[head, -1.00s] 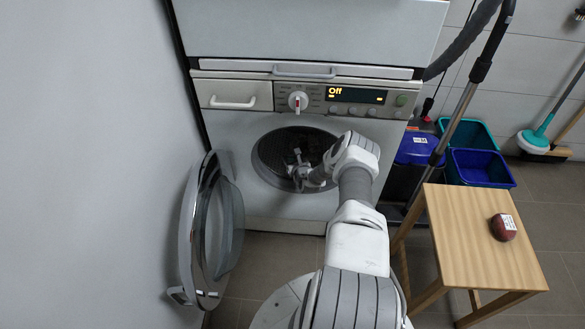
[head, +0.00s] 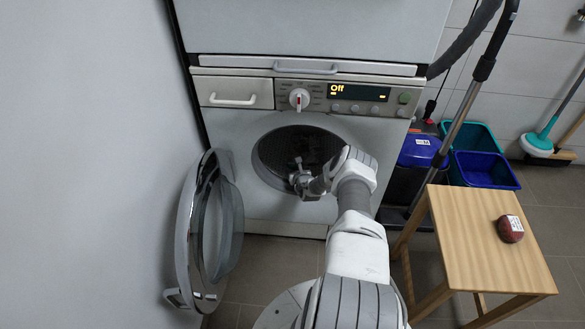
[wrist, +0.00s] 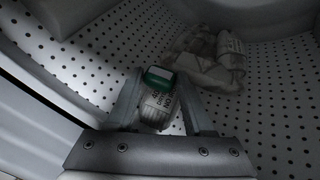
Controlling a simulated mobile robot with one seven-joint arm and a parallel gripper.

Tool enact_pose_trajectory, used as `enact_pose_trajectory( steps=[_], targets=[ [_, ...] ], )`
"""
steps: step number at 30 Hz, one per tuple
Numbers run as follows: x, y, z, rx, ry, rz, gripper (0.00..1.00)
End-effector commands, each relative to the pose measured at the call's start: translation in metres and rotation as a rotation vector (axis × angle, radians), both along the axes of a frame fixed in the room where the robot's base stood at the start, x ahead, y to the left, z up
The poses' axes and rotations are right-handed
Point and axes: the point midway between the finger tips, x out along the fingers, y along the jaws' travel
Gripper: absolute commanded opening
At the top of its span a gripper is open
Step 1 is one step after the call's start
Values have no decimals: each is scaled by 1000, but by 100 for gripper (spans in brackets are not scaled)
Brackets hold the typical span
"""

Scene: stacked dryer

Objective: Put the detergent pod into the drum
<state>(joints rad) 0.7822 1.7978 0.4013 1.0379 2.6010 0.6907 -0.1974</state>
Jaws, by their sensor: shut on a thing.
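The detergent pod (wrist: 158,98), white with dark print and a green end, sits between the fingers of my gripper (wrist: 158,88) in the wrist view. My gripper is shut on it. In the head view my gripper (head: 299,168) is at the drum opening, in front of the dark interior; the pod cannot be made out there. The drum (wrist: 90,62) has a pale wall with rows of holes, and its dark opening also shows in the head view (head: 275,155). The pod is held over the drum's interior in the wrist view.
A crumpled pale item (wrist: 212,60) lies in the drum beyond the pod. The round door (head: 208,230) stands open at left near the wall. A wooden stool (head: 480,240) holds a dark red object (head: 510,229) at right. The display (head: 358,92) reads Off.

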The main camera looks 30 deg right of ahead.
Motion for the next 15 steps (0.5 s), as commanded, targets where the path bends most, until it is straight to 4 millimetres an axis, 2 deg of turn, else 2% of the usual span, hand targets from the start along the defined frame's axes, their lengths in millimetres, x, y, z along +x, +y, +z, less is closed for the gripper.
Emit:
enact_pose_trajectory(
  steps=[1, 2, 3, 6, 8, 15],
  targets=[
    [-3, 3, -10, 3, 13, 4, 0],
    [-4, 3, -10, 3, 14, 4, 0],
    [-4, 4, -10, 3, 15, 4, 54],
    [-5, 4, -12, 5, 17, 5, 72],
    [-5, 5, -13, 5, 19, 5, 82],
    [-6, 5, -14, 5, 22, 6, 82]
  ],
)
